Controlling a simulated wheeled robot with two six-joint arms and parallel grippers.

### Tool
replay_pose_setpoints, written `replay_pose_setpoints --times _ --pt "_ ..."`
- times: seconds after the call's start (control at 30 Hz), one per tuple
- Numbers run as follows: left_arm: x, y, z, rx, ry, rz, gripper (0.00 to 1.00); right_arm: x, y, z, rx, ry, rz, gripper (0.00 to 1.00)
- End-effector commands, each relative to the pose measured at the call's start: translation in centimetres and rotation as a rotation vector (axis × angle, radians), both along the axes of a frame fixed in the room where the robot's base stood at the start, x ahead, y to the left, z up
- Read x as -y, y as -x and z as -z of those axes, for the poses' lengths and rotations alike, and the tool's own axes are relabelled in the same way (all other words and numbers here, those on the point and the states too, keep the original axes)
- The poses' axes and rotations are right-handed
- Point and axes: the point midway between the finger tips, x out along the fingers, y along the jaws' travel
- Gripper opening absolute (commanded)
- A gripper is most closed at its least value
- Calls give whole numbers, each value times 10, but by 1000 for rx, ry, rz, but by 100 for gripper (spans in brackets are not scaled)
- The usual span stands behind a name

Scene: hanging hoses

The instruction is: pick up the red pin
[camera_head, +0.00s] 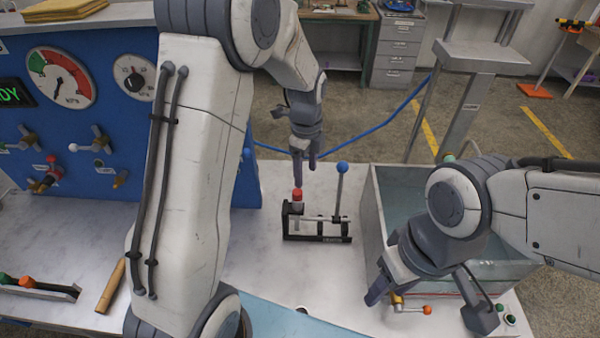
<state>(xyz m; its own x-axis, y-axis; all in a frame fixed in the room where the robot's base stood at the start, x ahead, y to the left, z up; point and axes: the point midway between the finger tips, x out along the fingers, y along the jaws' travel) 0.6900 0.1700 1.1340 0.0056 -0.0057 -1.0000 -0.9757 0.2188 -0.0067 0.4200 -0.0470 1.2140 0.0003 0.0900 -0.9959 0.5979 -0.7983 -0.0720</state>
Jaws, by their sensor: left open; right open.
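The red pin (297,195) stands upright in a small black fixture (318,238) on the light worktop. Its red top shows, with a grey part below it. My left gripper (304,172) points down just above the red pin, slightly to its right in the picture. It is open and holds nothing; a small gap shows between its fingertips and the pin top. My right gripper (377,292) is low at the right, in front of the grey bin, away from the pin.
A blue-knobbed lever (341,190) rises from the fixture, close right of my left gripper. A grey open bin (372,215) stands to the right. An orange-tipped valve handle (426,310) lies by my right gripper. A blue gauge panel (90,110) stands at left.

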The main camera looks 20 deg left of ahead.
Motion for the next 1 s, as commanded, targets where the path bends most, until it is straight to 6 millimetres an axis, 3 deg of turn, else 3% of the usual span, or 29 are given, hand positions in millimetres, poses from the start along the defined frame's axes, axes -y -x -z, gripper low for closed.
replay_pose_setpoints --times 0.03,0.2,0.43,0.73,1.0 --pt "-12 -7 -5 -4 -2 36 71 0 0 -13 -1 1 0 50" --pt "-27 -16 7 -11 -5 121 71 0 0 -22 -1 1 -1 50" --pt "-26 -17 42 -10 -6 129 71 0 0 -33 -1 1 -3 50" --pt "-26 -15 64 -11 -5 129 71 0 0 -49 0 1 -4 50" --pt "-26 -14 99 -8 -6 128 71 0 0 -68 0 0 -2 50"
